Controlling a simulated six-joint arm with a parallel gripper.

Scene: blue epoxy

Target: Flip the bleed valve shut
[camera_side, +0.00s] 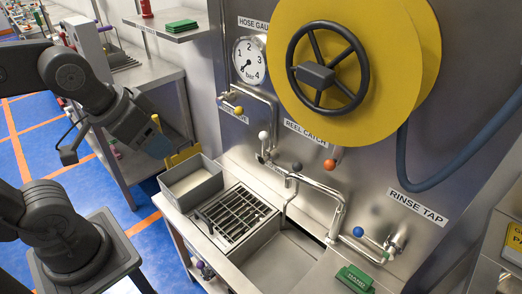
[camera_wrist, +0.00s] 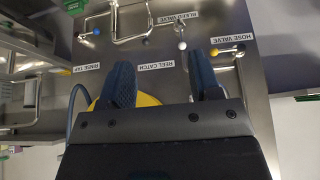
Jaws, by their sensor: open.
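The bleed valve has a white ball knob (camera_side: 263,135) on a lever at the steel back panel, below the gauge and left of the reel. In the wrist view, which shows the panel upside down, the white knob (camera_wrist: 182,45) sits by the BLEED VALVE label (camera_wrist: 172,18). My gripper (camera_side: 160,148) is left of the panel, above the grey bin, well apart from the valve. In the wrist view its two blue fingers (camera_wrist: 160,62) are spread, with nothing between them.
Nearby on the panel are a yellow hose-valve knob (camera_side: 239,110), a grey ball (camera_side: 297,166), an orange reel-catch knob (camera_side: 330,164) and a blue rinse-tap knob (camera_side: 358,232). The big yellow reel (camera_side: 400,50) juts out above. A grey bin (camera_side: 190,184) and grated sink (camera_side: 237,215) lie below.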

